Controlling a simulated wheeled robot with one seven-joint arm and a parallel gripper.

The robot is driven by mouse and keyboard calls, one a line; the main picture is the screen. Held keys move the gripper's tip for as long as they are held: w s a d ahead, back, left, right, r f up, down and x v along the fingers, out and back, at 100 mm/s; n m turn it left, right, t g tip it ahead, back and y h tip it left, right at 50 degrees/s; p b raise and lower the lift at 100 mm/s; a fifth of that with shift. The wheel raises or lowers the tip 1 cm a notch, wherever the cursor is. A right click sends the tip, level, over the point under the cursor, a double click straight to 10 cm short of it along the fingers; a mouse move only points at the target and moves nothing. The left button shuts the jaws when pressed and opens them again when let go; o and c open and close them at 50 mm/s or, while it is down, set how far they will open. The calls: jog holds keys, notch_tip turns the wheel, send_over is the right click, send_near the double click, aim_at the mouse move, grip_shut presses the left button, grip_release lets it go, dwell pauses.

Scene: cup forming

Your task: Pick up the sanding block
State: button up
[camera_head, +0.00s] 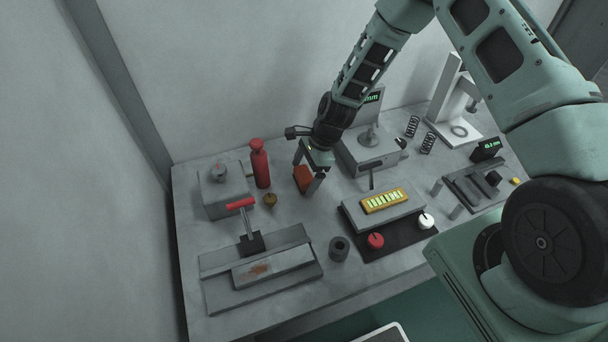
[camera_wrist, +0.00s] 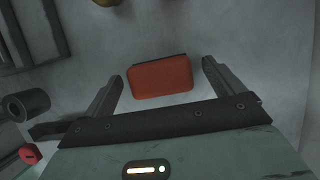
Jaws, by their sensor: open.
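The sanding block is an orange-red block with a dark edge. It sits on the grey table in the head view (camera_head: 302,180), and in the wrist view (camera_wrist: 160,78) it lies ahead of my gripper, near the middle. My gripper (camera_head: 307,171) is open and empty above the block, pointing down at it. In the wrist view the two fingers of my gripper (camera_wrist: 162,76) are spread wide, one on each side of the block, with gaps on both sides. I cannot tell exactly how high the fingertips are above the table.
A red bottle (camera_head: 260,163) and a small brass piece (camera_head: 269,200) stand left of the block. A grey machine (camera_head: 367,150) is close on the right. A panel with yellow display (camera_head: 386,202) and a dark cylinder (camera_head: 339,249) are in front. Bare table surrounds the block.

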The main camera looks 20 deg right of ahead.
aim_at(304, 174)
jog(key=shift+a+f, duration=0.2)
jog(key=shift+f, duration=0.3)
jog(key=c, duration=1.1)
jog(key=shift+o, duration=0.2)
jog(key=shift+r, duration=0.15)
notch_tip(304, 174, up, 10)
jog(key=shift+f+b, duration=0.1)
jog(key=shift+b, duration=1.1)
jog(key=shift+o, duration=0.5)
